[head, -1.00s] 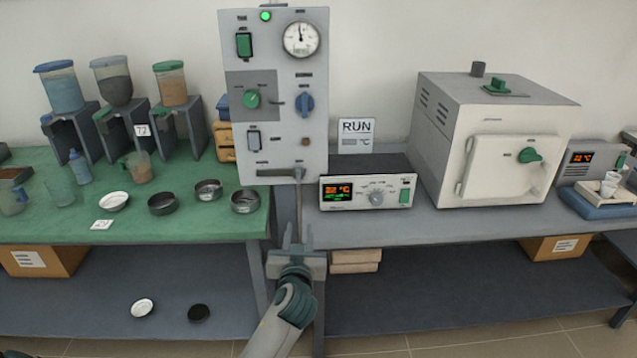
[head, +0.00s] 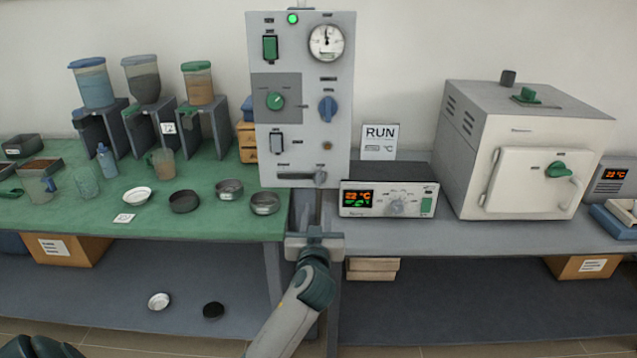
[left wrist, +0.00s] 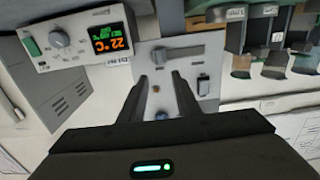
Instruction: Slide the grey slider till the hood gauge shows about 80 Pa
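The grey slider (head: 320,178) sits near the right end of its slot, low on the tall grey panel (head: 300,100). In the left wrist view the panel is upside down and the slider (left wrist: 158,57) is at the slot's left end. The round hood gauge (head: 326,42) is at the panel's top right; its needle points roughly straight up, but the figures are too small to read. My left gripper (head: 318,212) is below the slider, apart from it. In the left wrist view its two fingers (left wrist: 167,75) stand apart with nothing between them. My right gripper is out of view.
A controller box (head: 388,200) stands right of the panel, with a white furnace (head: 530,140) beyond it. Metal dishes (head: 265,203) sit on the green mat (head: 80,225) to the left. The blue knob (head: 327,108) and a switch (head: 277,143) are above the slider.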

